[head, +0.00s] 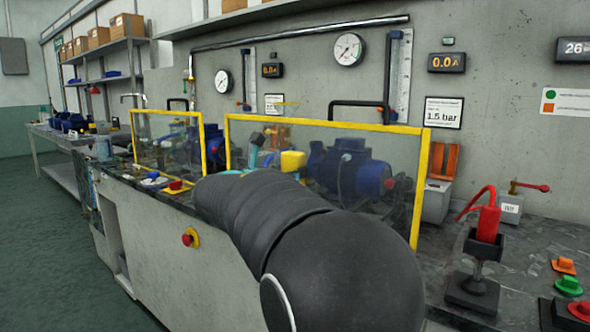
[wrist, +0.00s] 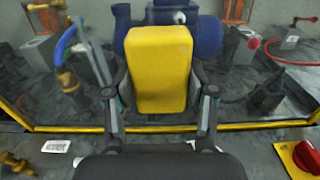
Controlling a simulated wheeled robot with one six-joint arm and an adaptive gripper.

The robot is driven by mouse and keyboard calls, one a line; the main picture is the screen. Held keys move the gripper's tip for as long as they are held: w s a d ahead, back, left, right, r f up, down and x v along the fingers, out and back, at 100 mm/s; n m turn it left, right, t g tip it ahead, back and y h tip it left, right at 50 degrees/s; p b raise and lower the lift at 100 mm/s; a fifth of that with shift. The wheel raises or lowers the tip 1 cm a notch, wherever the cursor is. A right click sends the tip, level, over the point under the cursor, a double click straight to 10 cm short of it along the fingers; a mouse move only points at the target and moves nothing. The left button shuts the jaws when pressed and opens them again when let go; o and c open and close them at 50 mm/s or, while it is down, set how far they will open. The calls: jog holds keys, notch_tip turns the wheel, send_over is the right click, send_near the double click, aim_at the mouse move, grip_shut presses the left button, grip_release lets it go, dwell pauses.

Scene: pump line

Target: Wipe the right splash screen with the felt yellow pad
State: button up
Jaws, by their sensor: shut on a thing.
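The right splash screen (head: 385,165) is a clear upright panel in a yellow frame. It stands in front of a blue pump (head: 350,172). My gripper (wrist: 160,95) is shut on the felt yellow pad (wrist: 158,62), with one finger on each side of it. The pad also shows in the head view (head: 293,161), in line with the screen's middle. The screen's yellow bottom rail (wrist: 265,125) crosses behind my fingers in the wrist view. I cannot tell whether the pad touches the panel. My arm hides the lower middle of the screen in the head view.
A smaller left splash screen (head: 165,112) stands farther along the bench. A red emergency button (head: 190,237) is on the bench front. At right are a red-handled tool in a stand (head: 487,225), a green button (head: 569,285) and an orange one (head: 564,265). Gauges hang on the wall.

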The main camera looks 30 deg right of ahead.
aim_at(296, 161)
jog(key=shift+w+a+p, duration=0.35)
jog(key=shift+w+a, duration=0.15)
jog(key=shift+w, duration=0.85)
jog(key=shift+w+a+p, duration=0.4)
jog(key=shift+w+a, duration=0.1)
jog(key=shift+w, duration=0.8)
jog(key=shift+w+a+p, duration=0.35)
jog(key=shift+w+a, duration=0.15)
jog(key=shift+w, duration=0.85)
jog(key=shift+d+r, duration=0.1)
jog(key=shift+r, duration=1.25)
jog(key=shift+s+d+b, duration=0.35)
jog(key=shift+s, duration=0.8)
jog(key=shift+s+d+b, duration=0.4)
jog(key=shift+s, duration=0.7)
jog(key=shift+s+d+b, duration=0.35)
jog(key=shift+s, duration=0.8)
jog(key=shift+s+d+b, duration=0.2)
jog(key=shift+s+d, duration=0.2)
jog(key=shift+s, duration=0.45)
jog(key=shift+s+d+b, duration=0.2)
jog(key=shift+s+d, duration=0.15)
jog(key=shift+s, duration=0.5)
